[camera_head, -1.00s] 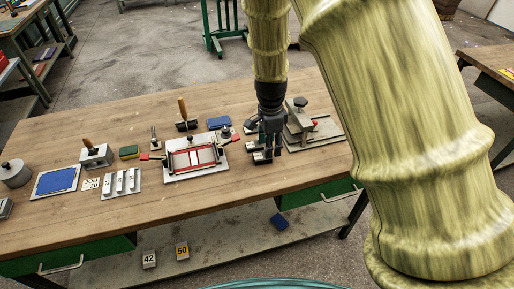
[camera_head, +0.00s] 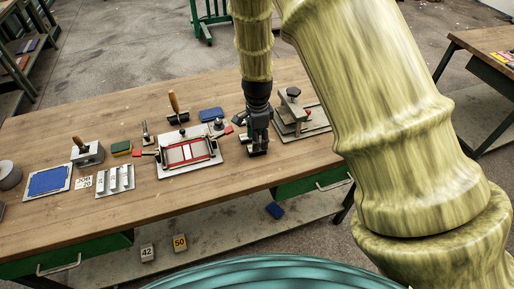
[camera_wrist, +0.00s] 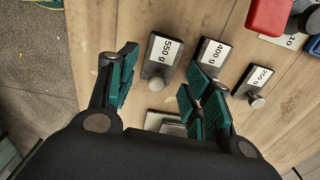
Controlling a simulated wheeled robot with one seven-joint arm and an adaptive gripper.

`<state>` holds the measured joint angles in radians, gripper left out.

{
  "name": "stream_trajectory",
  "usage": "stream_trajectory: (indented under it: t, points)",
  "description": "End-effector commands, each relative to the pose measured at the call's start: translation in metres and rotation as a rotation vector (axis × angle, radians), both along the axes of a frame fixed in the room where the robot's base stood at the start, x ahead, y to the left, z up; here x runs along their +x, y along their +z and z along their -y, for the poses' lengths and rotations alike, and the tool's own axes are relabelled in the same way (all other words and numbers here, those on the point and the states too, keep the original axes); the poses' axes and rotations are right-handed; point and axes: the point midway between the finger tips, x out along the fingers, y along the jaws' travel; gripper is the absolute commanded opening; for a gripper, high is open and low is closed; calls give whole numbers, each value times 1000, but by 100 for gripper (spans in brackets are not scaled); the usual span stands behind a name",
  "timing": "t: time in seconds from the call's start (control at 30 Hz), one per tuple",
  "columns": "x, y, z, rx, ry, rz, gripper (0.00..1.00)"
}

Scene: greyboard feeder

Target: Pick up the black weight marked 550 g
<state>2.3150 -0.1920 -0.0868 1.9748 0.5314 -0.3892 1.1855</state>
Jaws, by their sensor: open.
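The black weight marked 550 g (camera_wrist: 165,55) lies on the wooden table in the wrist view, with its white label up and a round knob at its near end. My gripper (camera_wrist: 160,88) is open, with its green-padded fingers on either side of the knob's line and nothing held. Beside it on the right lie the 400 g weight (camera_wrist: 213,53) and the smaller 250 g weight (camera_wrist: 255,80). The right finger partly covers the 400 g weight. In the head view my gripper (camera_head: 258,148) is over the weights and hides most of them.
A metal clamp fixture (camera_head: 300,118) stands right of my gripper in the head view. A red-framed fixture (camera_head: 187,152) stands to the left. A red handle (camera_wrist: 268,15) shows at the upper right of the wrist view. The table front (camera_head: 225,185) is bare.

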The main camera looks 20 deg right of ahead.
Motion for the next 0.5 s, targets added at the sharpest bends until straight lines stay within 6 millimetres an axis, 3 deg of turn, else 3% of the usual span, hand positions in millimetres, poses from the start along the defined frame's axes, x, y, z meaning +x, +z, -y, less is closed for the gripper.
stream_trajectory:
  t: [0.5]
  points:
    - [0,-42,-1,0,-1,-1,50]
